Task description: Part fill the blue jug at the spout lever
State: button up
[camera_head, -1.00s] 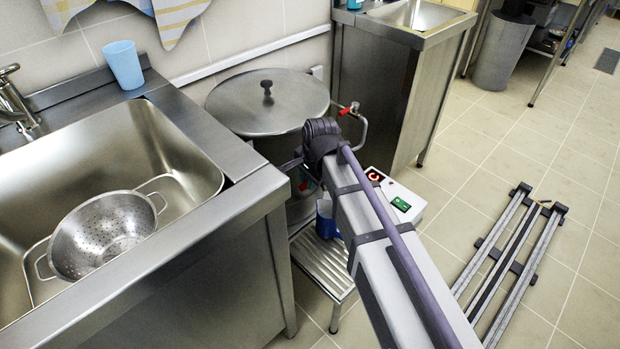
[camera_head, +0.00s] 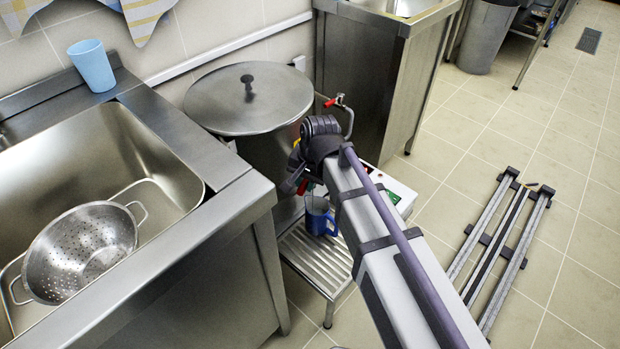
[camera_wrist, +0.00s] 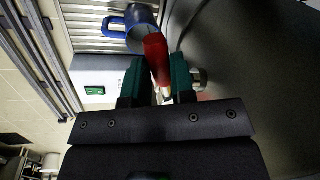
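The blue jug (camera_head: 318,217) stands on the slatted steel stand beside the big lidded pot. In the wrist view the jug (camera_wrist: 140,27) is at the top, its handle pointing left. A red lever (camera_wrist: 157,57) shows just below the jug, between the green fingers of my gripper (camera_wrist: 159,75). The fingers are apart, one on each side of the lever. I cannot tell whether they press on it. In the head view my gripper (camera_head: 302,180) is at the pot's near side, and my arm hides most of it. The spout's mouth is not clearly seen.
The lidded pot (camera_head: 250,98) stands between the sink counter (camera_head: 225,205) and another steel cabinet (camera_head: 365,80). A white box (camera_head: 398,192) is right of the stand. A colander (camera_head: 80,250) and light-blue cup (camera_head: 92,66) are at left. Rails (camera_head: 500,245) lie on open floor.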

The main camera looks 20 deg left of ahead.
jog(key=o, duration=0.4)
jog(key=shift+c, duration=0.2)
notch_tip(320, 180, up, 11)
jog(key=d+p, duration=0.2)
jog(key=p, duration=0.8)
jog(key=shift+s+f+p, duration=0.15)
jog(key=shift+f+p, duration=0.05)
jog(key=shift+p, duration=0.1)
